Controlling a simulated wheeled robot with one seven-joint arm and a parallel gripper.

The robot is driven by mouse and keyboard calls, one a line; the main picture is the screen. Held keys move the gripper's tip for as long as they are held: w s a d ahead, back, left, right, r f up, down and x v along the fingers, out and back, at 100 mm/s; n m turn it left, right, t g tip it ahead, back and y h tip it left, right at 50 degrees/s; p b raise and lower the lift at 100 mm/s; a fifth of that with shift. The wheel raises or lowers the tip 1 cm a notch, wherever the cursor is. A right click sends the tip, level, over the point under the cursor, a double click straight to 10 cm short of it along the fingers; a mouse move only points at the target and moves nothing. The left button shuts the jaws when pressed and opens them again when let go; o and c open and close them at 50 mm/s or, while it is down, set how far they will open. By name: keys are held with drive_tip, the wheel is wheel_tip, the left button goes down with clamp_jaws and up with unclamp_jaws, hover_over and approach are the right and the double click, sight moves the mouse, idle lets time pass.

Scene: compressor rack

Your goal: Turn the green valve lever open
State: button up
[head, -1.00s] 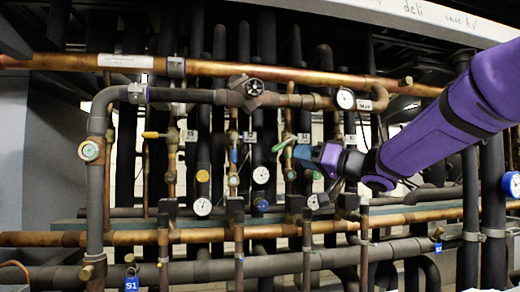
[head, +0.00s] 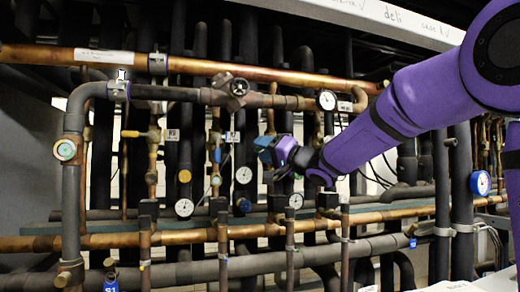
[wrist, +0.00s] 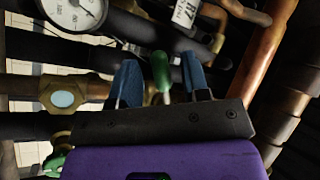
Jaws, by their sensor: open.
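The green valve lever (wrist: 161,72) shows in the wrist view as a rounded green grip on a pale stem. It lies between the two blue fingers of my gripper (wrist: 162,82). The fingers are spread, with a visible space on each side of the lever. In the head view my gripper (head: 268,150) is at the pipe rack, right of the middle, and covers most of the lever there. The lever's pivot and valve body are hard to make out behind my gripper.
A dial gauge (wrist: 72,12) and a hex fitting with a pale round face (wrist: 62,98) are left of the fingers. A copper pipe (wrist: 258,65) runs close on the right. In the head view, horizontal copper pipes (head: 220,68) cross above and below my gripper.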

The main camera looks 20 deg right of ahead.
drive_tip(key=shift+x, duration=0.8)
drive_tip(key=shift+c, duration=0.2)
clamp_jaws()
drive_tip(key=shift+d+f+n+g+h, duration=0.4)
drive_tip(key=shift+d+n+g+h, duration=0.25)
drive_tip(key=shift+n, duration=0.6)
drive_tip(key=shift+d+f+n+g+h, duration=0.4)
drive_tip(key=shift+n+g, duration=0.5)
drive_tip(key=shift+n, duration=0.3)
drive_tip(key=shift+d+f+n+g+h, duration=0.5)
drive_tip(key=shift+n+g, duration=0.25)
drive_tip(key=shift+n, duration=0.5)
drive_tip(key=shift+d, duration=0.15)
